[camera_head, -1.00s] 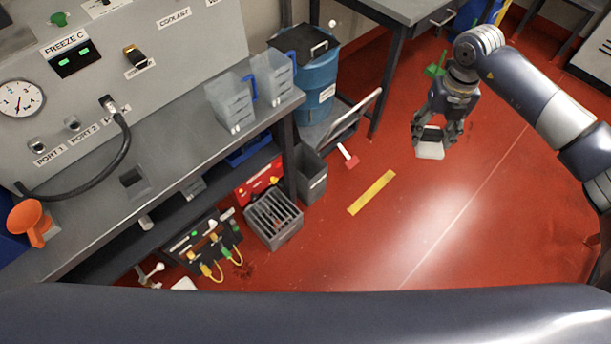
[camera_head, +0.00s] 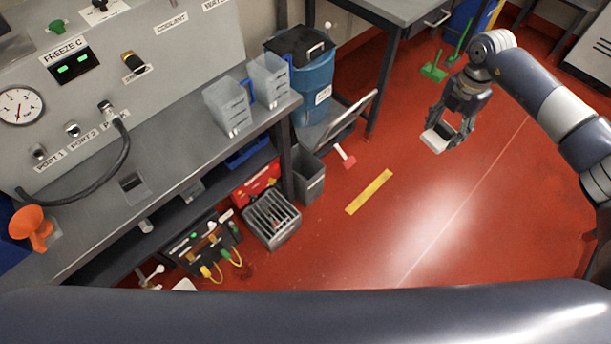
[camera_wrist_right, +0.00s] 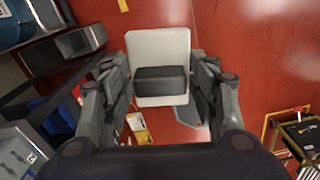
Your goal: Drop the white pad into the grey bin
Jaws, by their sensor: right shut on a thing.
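The white pad (camera_head: 436,141) is held in my right gripper (camera_head: 449,124) above the red floor, at the right of the head view. In the right wrist view the pad (camera_wrist_right: 158,47) shows as a white plate with a dark block on it, between the fingers of the shut gripper (camera_wrist_right: 160,82). The grey bin (camera_head: 310,180) stands on the floor beside the workbench leg, left of and apart from the gripper. What looks like the same bin shows at upper left in the wrist view (camera_wrist_right: 62,50). My left gripper is not in view.
A blue drum (camera_head: 316,85) stands behind the bin, and a grey slotted crate (camera_head: 271,222) in front of it. The workbench (camera_head: 165,150) holds clear containers. Open floor separates gripper and bin.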

